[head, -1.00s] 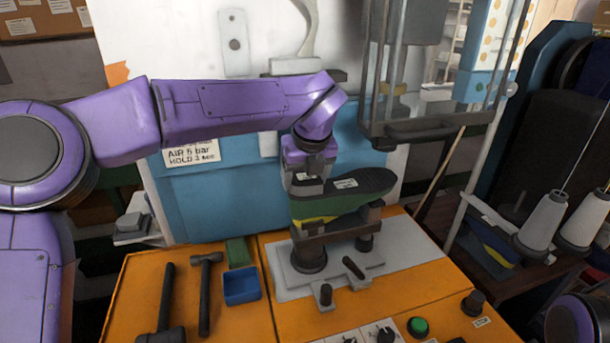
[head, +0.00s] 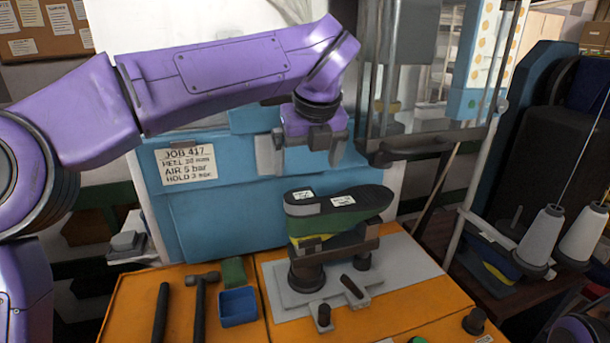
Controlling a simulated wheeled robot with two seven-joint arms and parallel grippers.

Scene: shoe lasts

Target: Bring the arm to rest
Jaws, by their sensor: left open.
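My left arm comes in from the left, and my left gripper (head: 309,154) hangs fingers down above and behind the shoe last. It is open and empty, with a clear gap between its fingers and the sole. The shoe last (head: 338,202), green and yellow with a dark sole on top and white labels, sits sole up on the dark metal fixture (head: 335,250). My right gripper is not in view.
A press frame (head: 430,140) stands to the right of my gripper. A blue cabinet (head: 215,225) with a job sign stands behind. Thread cones (head: 542,236) are at the right.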

